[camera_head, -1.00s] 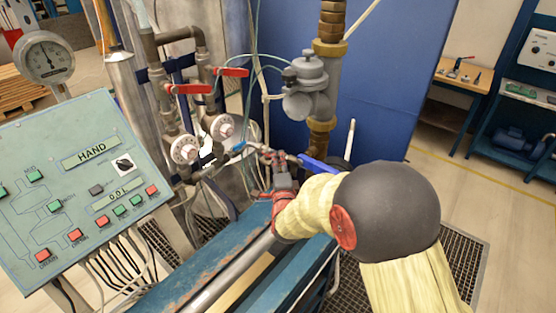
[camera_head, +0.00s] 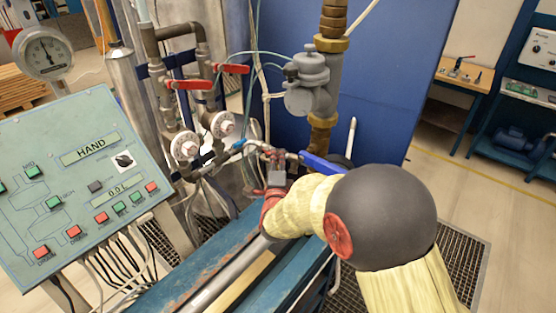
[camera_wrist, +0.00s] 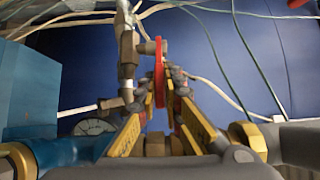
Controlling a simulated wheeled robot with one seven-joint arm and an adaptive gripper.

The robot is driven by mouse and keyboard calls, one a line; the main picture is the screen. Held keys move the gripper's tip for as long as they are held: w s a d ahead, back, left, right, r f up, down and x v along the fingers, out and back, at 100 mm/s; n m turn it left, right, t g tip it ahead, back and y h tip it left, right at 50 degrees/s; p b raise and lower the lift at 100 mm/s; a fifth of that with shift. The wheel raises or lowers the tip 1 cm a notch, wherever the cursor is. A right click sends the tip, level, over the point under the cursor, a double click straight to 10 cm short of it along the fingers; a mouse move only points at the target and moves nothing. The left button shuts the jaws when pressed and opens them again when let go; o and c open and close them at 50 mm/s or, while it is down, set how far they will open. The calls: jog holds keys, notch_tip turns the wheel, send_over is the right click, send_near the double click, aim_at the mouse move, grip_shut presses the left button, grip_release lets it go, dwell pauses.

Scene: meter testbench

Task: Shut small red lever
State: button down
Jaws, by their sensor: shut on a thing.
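The small red lever (camera_wrist: 159,72) stands nearly upright and edge-on between the finger pads in the wrist view. My gripper (camera_wrist: 165,85) is shut on it, with one yellow-sided finger on either side. The lever sits beside a grey metal pipe fitting (camera_wrist: 128,50). In the head view my gripper (camera_head: 275,158) is at the thin piping beyond the blue bench. There the fingers and fittings largely hide the small lever.
Two larger red levers (camera_head: 190,85) (camera_head: 232,69) sit on the vertical pipes to the left. White round knobs (camera_head: 185,146) are below them. A control panel (camera_head: 75,185) stands at left. A thick pipe with a grey valve (camera_head: 312,90) rises behind my gripper. Thin hoses hang nearby.

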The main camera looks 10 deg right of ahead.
jog(key=a+m+g+h+b, duration=0.1)
jog(key=m+g+h, duration=0.2)
jog(key=a+m+g+h+b, duration=0.1)
jog(key=m+g+h+b, duration=0.1)
jog(key=m+h, duration=0.1)
jog(key=a+m+g+h+b, duration=0.1)
jog(key=a+m+g+h, duration=0.1)
jog(key=h, duration=0.3)
jog(key=shift+s+f+m+g, duration=0.25)
jog(key=shift+m+g, duration=0.25)
jog(key=shift+g, duration=0.3)
jog(key=c, duration=2.2)
grip_release()
jog(key=shift+r, duration=0.1)
jog(key=shift+a+r, duration=0.1)
jog(key=v, duration=0.7)
jog(key=shift+a, duration=0.25)
